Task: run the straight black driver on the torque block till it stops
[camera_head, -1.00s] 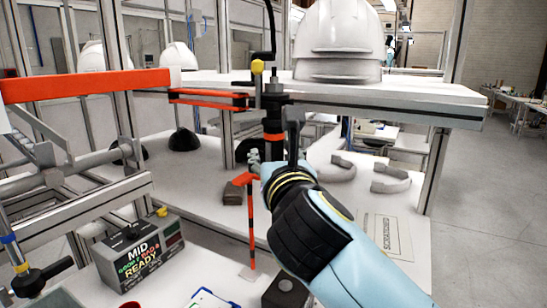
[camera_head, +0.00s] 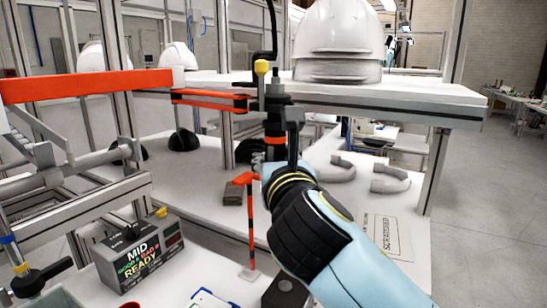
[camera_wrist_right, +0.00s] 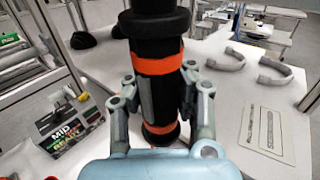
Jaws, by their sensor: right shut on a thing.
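The straight black driver (camera_head: 273,127) with orange bands stands upright beside the end of an orange jointed arm (camera_head: 208,97). My right gripper (camera_head: 273,157) is shut around its body; the right wrist view shows a finger on each side of the driver (camera_wrist_right: 156,92). The driver's lower tip is hidden behind my gripper and wrist. A dark block (camera_head: 284,291), perhaps the torque block, sits at the bottom edge, partly covered by my right arm. I cannot tell whether the tip touches any block. My left gripper is not in view.
A readout box (camera_head: 140,250) reading MID and READY stands at left. A thin orange post (camera_head: 251,220) and a brown block (camera_head: 233,193) are left of my wrist. A white helmet (camera_head: 338,40) sits on the shelf (camera_head: 400,92). Grey curved parts (camera_head: 391,180) lie at right.

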